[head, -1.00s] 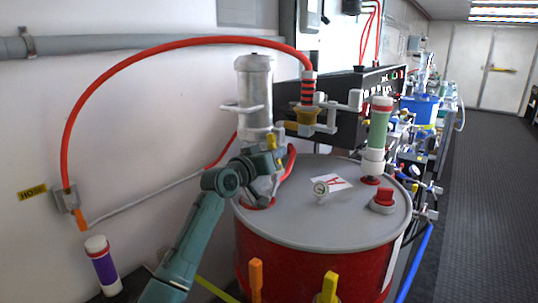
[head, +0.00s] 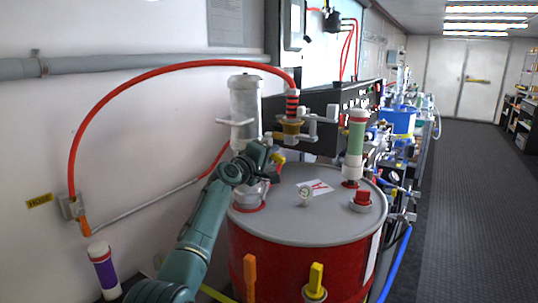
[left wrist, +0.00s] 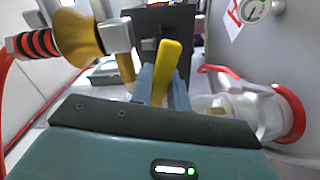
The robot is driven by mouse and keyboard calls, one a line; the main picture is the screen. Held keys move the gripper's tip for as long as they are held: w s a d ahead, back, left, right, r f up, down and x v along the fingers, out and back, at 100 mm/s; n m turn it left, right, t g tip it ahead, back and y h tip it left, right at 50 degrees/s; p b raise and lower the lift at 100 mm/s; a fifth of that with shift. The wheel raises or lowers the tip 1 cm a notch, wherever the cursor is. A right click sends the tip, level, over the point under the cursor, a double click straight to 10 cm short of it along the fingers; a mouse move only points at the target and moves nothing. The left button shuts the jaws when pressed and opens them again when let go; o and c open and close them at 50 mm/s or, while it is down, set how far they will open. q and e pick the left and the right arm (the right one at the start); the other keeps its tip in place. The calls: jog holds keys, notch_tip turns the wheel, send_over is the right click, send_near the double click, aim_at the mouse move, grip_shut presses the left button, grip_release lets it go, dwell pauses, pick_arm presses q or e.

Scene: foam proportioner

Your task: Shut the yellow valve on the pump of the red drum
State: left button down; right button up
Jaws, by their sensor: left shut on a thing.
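The red drum (head: 285,262) with a grey lid stands in the middle of the head view. Its pump (head: 245,103) is a pale metal cylinder rising from the lid's left rear. The pump's yellow valve handle (left wrist: 168,65) stands up between my left gripper's fingers in the left wrist view. My left gripper (head: 272,160) is shut on this handle, low beside the pump and above the lid. In the head view the gripper hides most of the handle and only a little yellow (head: 279,158) shows. My right gripper is not in view.
A red hose (head: 130,78) arches from the pump outlet to the wall. An orange handle (head: 249,275) and another yellow handle (head: 316,278) stand before the drum. A green-banded cylinder (head: 355,140) and a red cap (head: 361,199) are on the lid. The right aisle floor is clear.

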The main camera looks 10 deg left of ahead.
pick_arm(q)
jog(key=shift+r+n+p, duration=0.4)
jog(key=shift+n+p, duration=0.3)
jog(key=shift+n, duration=0.2)
jog(key=c, duration=1.6)
grip_release()
jog(key=v, duration=1.3)
jog(key=shift+s, duration=0.1)
jog(key=shift+c, duration=0.6)
